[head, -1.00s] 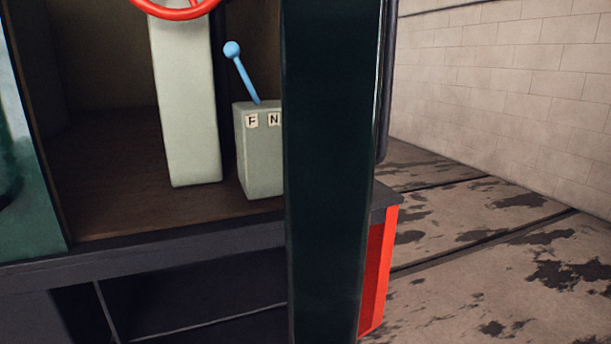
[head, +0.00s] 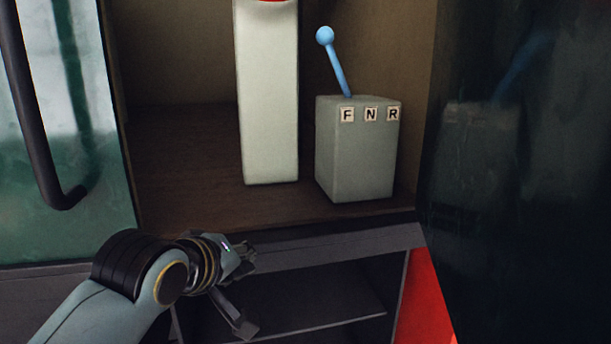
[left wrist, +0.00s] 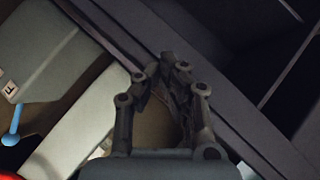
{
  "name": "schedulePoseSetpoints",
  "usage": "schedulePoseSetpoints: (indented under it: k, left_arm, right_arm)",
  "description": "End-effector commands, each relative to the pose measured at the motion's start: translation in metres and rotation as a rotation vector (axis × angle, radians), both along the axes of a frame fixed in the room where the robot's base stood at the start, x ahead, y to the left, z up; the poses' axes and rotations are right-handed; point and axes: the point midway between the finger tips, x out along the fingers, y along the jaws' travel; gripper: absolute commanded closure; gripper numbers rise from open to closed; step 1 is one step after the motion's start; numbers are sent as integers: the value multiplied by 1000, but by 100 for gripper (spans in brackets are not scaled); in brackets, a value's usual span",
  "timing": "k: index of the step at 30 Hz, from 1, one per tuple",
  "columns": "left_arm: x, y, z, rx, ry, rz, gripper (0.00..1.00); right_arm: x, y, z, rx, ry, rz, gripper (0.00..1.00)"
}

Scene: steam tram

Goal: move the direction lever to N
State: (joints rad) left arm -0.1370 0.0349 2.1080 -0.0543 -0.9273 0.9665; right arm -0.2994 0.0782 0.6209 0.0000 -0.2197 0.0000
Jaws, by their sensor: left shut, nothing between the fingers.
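The direction lever (head: 336,68) is a light blue rod with a ball top on a grey-green box (head: 354,155). It leans left, toward the F side. The box's front edge bears labels F (head: 347,114), N (head: 370,114) and R (head: 393,114). In the left wrist view the lever (left wrist: 15,118) shows upside down at the left edge, near the F label (left wrist: 10,90). My left gripper (head: 247,254) is shut and empty, low at the cab floor's front edge, below and left of the box, touching neither box nor lever. My right gripper is out of view.
A pale column (head: 268,110) with a red wheel's rim stands left of the box. A green door panel with a dark handle (head: 40,120) is at left, a dark glossy panel (head: 480,200) at right. The cab opening between them is clear before the lever.

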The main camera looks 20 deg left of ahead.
Motion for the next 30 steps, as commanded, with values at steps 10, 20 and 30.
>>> schedulePoseSetpoints:
  k: [10,20,30]
  left_arm:
    - [80,-10,142,-491,-432,174,100]
    - [131,-21,256,-999,-751,163,100]
    - [173,-19,273,-1029,-767,157,100]
  right_arm:
    - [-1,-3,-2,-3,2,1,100]
    - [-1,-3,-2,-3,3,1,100]
    - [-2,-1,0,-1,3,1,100]
